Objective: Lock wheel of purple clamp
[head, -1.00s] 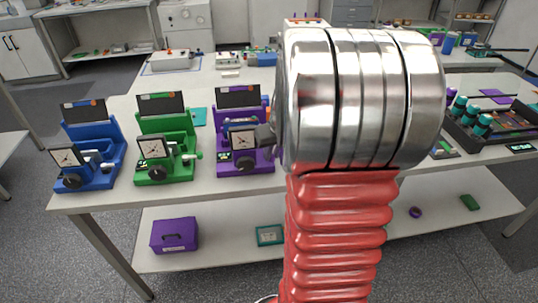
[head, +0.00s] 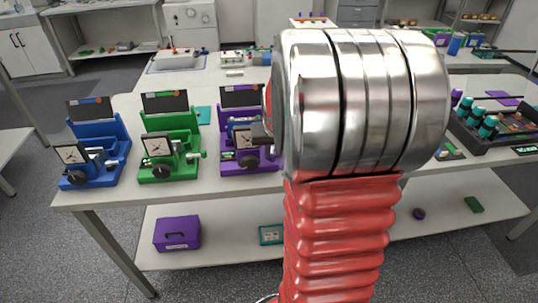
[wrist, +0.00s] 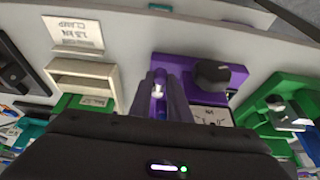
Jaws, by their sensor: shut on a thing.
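In the head view my gripper (head: 262,133) is at the clamp's right side, mostly hidden behind my arm.
The green clamp (head: 168,120) stands close left of the purple one, then the blue clamp (head: 95,130). A beige holder (wrist: 82,80) is left in the wrist view. A black tray of bottles (head: 500,140) is at the right. The table behind the clamps is partly clear.

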